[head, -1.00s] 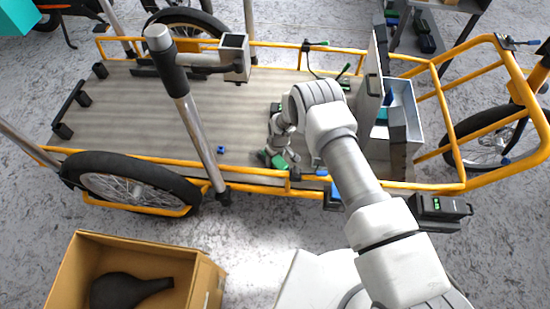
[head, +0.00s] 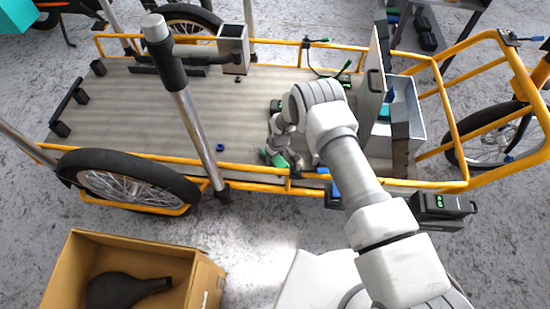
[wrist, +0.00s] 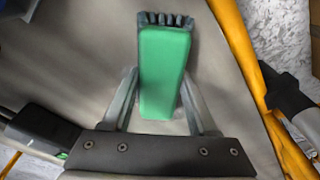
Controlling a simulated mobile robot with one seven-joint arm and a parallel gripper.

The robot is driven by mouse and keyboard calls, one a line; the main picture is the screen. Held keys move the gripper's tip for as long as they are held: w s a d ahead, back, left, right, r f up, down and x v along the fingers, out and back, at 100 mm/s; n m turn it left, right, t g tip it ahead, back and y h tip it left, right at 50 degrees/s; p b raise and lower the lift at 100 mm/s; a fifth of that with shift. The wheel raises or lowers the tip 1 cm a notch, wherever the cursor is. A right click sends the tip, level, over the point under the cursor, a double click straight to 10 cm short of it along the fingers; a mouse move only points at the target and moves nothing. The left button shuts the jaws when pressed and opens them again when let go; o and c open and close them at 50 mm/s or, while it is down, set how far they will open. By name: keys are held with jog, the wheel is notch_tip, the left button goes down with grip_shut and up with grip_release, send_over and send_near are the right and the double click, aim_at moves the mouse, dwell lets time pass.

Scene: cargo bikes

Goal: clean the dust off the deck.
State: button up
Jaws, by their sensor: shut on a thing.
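The deck (head: 170,110) is the flat grey-brown bed of the cargo bike, inside a yellow tube frame. My gripper (wrist: 160,95) is shut on a green-handled brush (wrist: 163,70) with dark bristles at its far end. In the head view the brush (head: 275,158) shows low over the deck's near right part, partly hidden by my arm. I cannot tell whether the bristles touch the deck. Faint darker streaks show on the deck; I cannot tell whether they are dust.
A small blue ring (head: 220,147) and a small dark piece (head: 238,79) lie on the deck. A metal post (head: 190,110) rises at the near side. An upright panel (head: 374,90) and open bin (head: 412,115) stand right. A cardboard box (head: 75,270) is at lower left.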

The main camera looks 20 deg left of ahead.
jog(key=shift+w+a+f+b, duration=0.2)
jog(key=shift+w+b, duration=0.4)
jog(key=shift+b, duration=0.2)
jog(key=shift+w+a+r, duration=0.15)
jog(key=shift+w+a, duration=0.05)
jog(key=shift+w, duration=0.4)
jog(key=shift+w+a+r, duration=0.15)
jog(key=shift+w, duration=0.45)
jog(key=shift+w+a+f, duration=0.1)
jog(key=shift+w+a, duration=0.1)
jog(key=shift+w, duration=0.45)
jog(key=shift+w+a, duration=0.25)
jog(key=shift+w, duration=0.45)
jog(key=shift+w+a+f, duration=0.1)
jog(key=shift+w+a, duration=0.1)
jog(key=shift+w, duration=0.45)
